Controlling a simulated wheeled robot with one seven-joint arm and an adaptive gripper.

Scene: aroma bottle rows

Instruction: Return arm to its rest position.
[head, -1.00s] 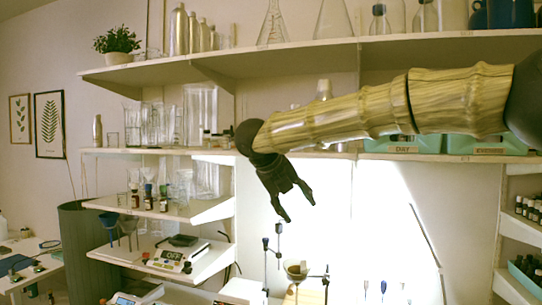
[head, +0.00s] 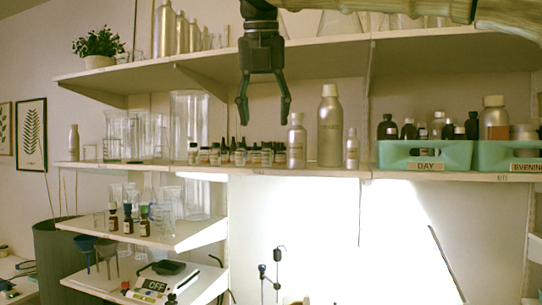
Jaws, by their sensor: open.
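My gripper (head: 263,120) hangs from the top of the head view with its fingers pointing down. Its two dark fingers are apart and nothing is between them. It appears in front of the shelves, above the row of small dark bottles (head: 235,155) and left of a silver bottle (head: 297,142). My wood-patterned arm runs along the upper right edge of the picture. No contact between the gripper and any bottle shows.
The middle shelf (head: 300,174) also holds a tall silver bottle (head: 330,127), a small silver bottle (head: 352,149), glass cylinders, a green DAY crate (head: 395,156) and a green EVENING crate (head: 490,156). An upper shelf (head: 320,46) spans above. A scale (head: 165,277) stands lower left.

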